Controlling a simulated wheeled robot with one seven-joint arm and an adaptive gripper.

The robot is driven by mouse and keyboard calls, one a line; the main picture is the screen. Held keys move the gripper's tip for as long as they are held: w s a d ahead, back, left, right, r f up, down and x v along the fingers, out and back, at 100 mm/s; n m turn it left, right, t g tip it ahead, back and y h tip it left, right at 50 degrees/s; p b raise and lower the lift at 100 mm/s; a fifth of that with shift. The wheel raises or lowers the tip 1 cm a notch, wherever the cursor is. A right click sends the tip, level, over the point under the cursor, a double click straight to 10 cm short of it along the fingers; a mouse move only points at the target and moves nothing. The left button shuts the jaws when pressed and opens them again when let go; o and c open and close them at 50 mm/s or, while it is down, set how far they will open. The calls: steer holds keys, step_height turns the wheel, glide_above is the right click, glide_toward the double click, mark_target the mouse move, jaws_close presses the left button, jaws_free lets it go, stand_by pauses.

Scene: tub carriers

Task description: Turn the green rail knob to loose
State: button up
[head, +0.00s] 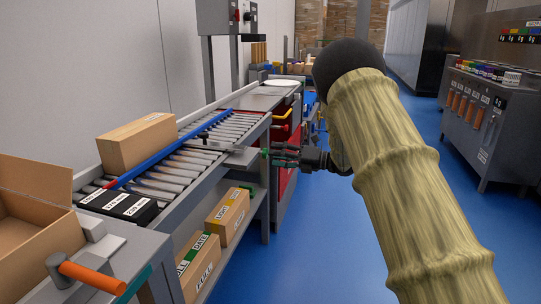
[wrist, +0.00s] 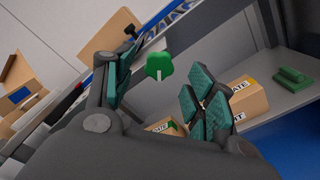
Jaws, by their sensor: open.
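The green rail knob (wrist: 159,64) shows in the wrist view as a lobed green head on a short pale stem. It sits at the conveyor's side. My gripper (wrist: 160,80) is open, with one teal-padded finger to the left of the knob and the others to its lower right. The knob appears between them in the picture, with no clear contact. In the head view, my gripper (head: 280,156) is beside the conveyor's right edge, and I cannot separate the knob from the finger pads there.
A roller conveyor (head: 200,151) carries a blue guide rail (head: 160,155) and a cardboard box (head: 138,143). Labelled cartons (head: 228,215) stand on the shelf below. A green block (wrist: 292,78) lies on that shelf. Blue floor (head: 300,240) is clear to the right.

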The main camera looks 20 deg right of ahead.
steer(key=v, duration=0.8)
steer(key=shift+s+d, duration=0.2)
steer(key=shift+d, duration=0.05)
steer(key=shift+f, duration=0.1)
